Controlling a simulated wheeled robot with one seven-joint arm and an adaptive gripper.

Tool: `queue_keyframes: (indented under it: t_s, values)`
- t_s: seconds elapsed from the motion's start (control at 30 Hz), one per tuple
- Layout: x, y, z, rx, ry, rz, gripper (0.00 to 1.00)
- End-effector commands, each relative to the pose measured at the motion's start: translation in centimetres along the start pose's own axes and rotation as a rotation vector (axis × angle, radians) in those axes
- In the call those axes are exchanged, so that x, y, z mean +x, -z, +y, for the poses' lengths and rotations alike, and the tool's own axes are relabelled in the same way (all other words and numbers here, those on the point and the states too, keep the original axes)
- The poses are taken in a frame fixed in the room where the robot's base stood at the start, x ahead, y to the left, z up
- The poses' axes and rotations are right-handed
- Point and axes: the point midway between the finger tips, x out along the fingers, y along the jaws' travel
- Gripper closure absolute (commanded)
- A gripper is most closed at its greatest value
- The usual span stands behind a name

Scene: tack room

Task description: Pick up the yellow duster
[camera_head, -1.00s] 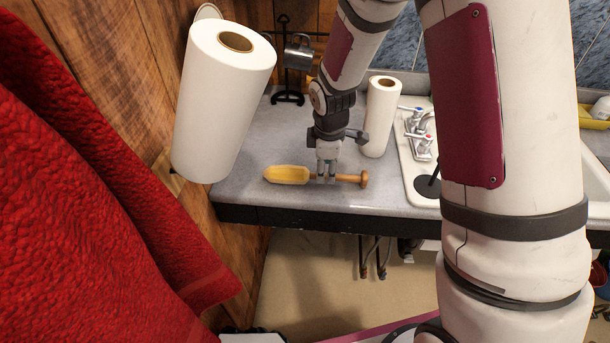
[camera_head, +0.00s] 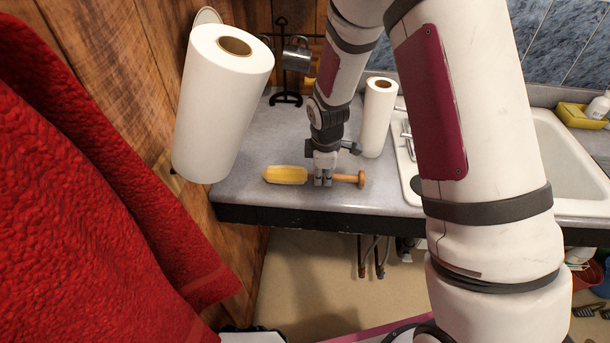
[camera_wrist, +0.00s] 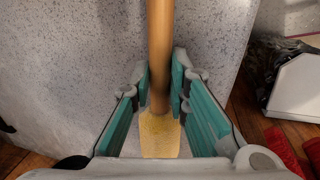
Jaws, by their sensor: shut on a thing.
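The yellow duster (camera_head: 286,175) lies along the front of the grey counter, its yellow head to the left and its wooden handle (camera_head: 347,178) to the right. My gripper (camera_head: 323,182) points down over it and is shut on the handle, close to the head. In the wrist view the handle (camera_wrist: 160,50) runs between the teal finger pads of my gripper (camera_wrist: 162,88), and the yellow head (camera_wrist: 160,135) shows below them. The duster is at or very near the counter top; I cannot tell if it touches.
A large paper roll (camera_head: 220,105) is at the left by the wooden wall, with a red towel (camera_head: 90,190) nearer. A smaller paper roll (camera_head: 377,120) stands behind my gripper. A dark stand with a metal mug (camera_head: 297,56) is at the back. The white sink (camera_head: 545,160) is right.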

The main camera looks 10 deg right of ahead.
Motion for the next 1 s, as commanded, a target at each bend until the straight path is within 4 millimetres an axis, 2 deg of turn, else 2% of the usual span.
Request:
queue_keyframes:
  t_s: [0.33,0.6,1.0]
  values:
    - [-0.7,0.1,0.2,0.001,-0.001,0.001,1.00]
    - [-3.4,0.0,0.9,0.001,-0.004,0.001,1.00]
    - [-6.0,-4.3,-7.6,0.000,0.000,0.000,1.00]
